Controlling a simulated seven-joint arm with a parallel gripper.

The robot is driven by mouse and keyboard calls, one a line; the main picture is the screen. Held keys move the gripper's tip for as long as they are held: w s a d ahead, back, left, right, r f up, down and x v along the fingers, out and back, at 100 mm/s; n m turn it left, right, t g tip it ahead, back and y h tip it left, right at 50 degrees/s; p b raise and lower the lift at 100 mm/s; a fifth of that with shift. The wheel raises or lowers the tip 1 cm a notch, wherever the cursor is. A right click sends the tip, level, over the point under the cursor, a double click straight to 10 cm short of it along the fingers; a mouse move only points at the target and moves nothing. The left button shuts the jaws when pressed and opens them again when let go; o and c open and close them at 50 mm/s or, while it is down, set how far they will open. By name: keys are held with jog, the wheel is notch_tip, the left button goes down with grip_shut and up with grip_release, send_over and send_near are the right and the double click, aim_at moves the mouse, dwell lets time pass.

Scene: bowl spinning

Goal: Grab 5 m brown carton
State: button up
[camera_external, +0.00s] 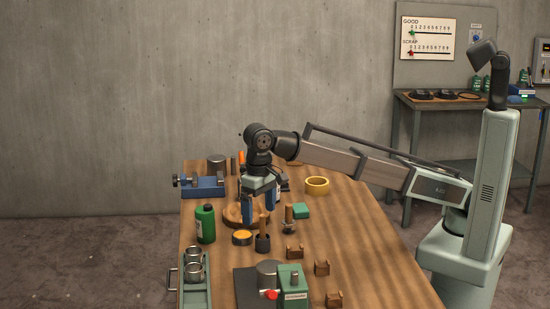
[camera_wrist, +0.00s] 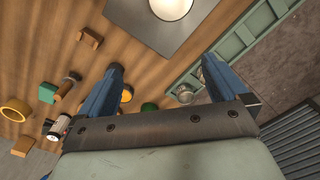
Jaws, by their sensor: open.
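I cannot make out anything clearly marked as a 5 m carton. Three small brown blocks stand on the right side of the bench: one near the middle (camera_external: 294,252), one further forward (camera_external: 321,268) and one near the front (camera_external: 334,299). A brown block (camera_wrist: 90,38) also shows at upper left in the wrist view, and another brown piece (camera_wrist: 22,146) at lower left. My gripper (camera_external: 260,204) is above the round wooden board, pointing down, left of and behind the brown blocks. In the wrist view its blue fingers (camera_wrist: 162,65) are spread with nothing between them.
A green bottle (camera_external: 205,224), a yellow ring (camera_external: 317,186), a green block (camera_external: 301,210) and upright handled tools crowd around my gripper. A green tray (camera_external: 195,295) with metal cups lies along the left edge. A green machine (camera_external: 292,288) stands at the front. The bench's right side is mostly bare.

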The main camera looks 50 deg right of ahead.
jog(key=w+d+n+y, duration=0.2)
jog(key=w+d+n, duration=0.2)
jog(key=w+d, duration=3.05)
jog(key=w+d+n+t, duration=0.2)
jog(key=w+d, duration=0.1)
jog(key=d, duration=2.1)
jog(key=w+d+n+t, duration=0.1)
jog(key=w+d, duration=0.3)
jog(key=d, duration=1.9)
jog(key=shift+t+y, duration=0.3)
jog(key=x, duration=0.4)
jog(key=s+d+x, duration=0.1)
jog(key=x, duration=0.3)
jog(key=d+f+x, duration=0.1)
jog(key=x, duration=0.4)
jog(key=shift+s+f, duration=0.15)
jog(key=shift+s, duration=0.2)
jog(key=shift+d+x, duration=0.25)
jog(key=shift+x, duration=1.05)
jog(key=shift+d+x, duration=0.2)
jog(key=shift+x, duration=1.15)
jog(key=shift+s+f, duration=0.1)
jog(key=shift+s, duration=0.1)
jog(key=c, duration=1.1)
